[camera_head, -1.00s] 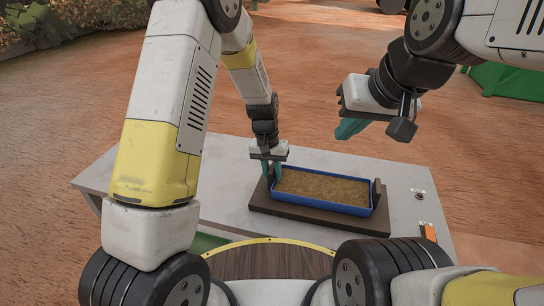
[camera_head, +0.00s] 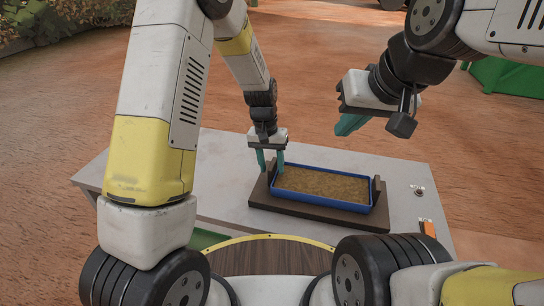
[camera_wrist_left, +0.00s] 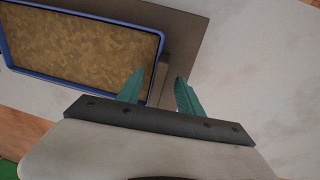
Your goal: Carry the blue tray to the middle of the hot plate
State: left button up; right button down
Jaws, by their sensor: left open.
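The blue tray (camera_head: 322,203), filled with a brown grainy material, lies flat on a dark brown board (camera_head: 305,212) on the grey table. A short upright block stands at the tray's left end and another (camera_head: 376,190) at its right end. My left gripper (camera_head: 270,166) is open at the tray's left end. In the left wrist view its teal fingers (camera_wrist_left: 160,88) are apart, with the end block (camera_wrist_left: 163,72) beyond and between them. They hold nothing. My right gripper (camera_head: 350,123) hangs behind and right of the tray, away from it; its finger gap is hidden. I cannot identify the hot plate separately from the board.
The grey table (camera_head: 225,196) has clear surface left of and behind the board. A round button (camera_head: 419,191) and an orange part (camera_head: 428,229) are at the table's right side. Reddish ground surrounds the table.

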pick_arm(q)
jog(key=s+a+r+t, duration=0.1)
jog(key=s+a+r, duration=0.15)
jog(key=r, duration=0.65)
jog(key=s+a+r+t, duration=0.1)
jog(key=a+r, duration=0.2)
jog(key=r, duration=0.6)
jog(key=s+a+r+n+t, duration=0.1)
jog(key=s+a+r, duration=0.3)
jog(key=s, duration=0.4)
jog(key=s+a+r+n+t, duration=0.1)
jog(key=s+a+r+t, duration=0.2)
jog(key=s, duration=0.6)
notch_tip(320, 180, up, 2)
jog(key=shift+a+r+n+t+h, duration=0.15)
jog(key=shift+a+n+t+h, duration=0.2)
jog(key=shift+a, duration=0.9)
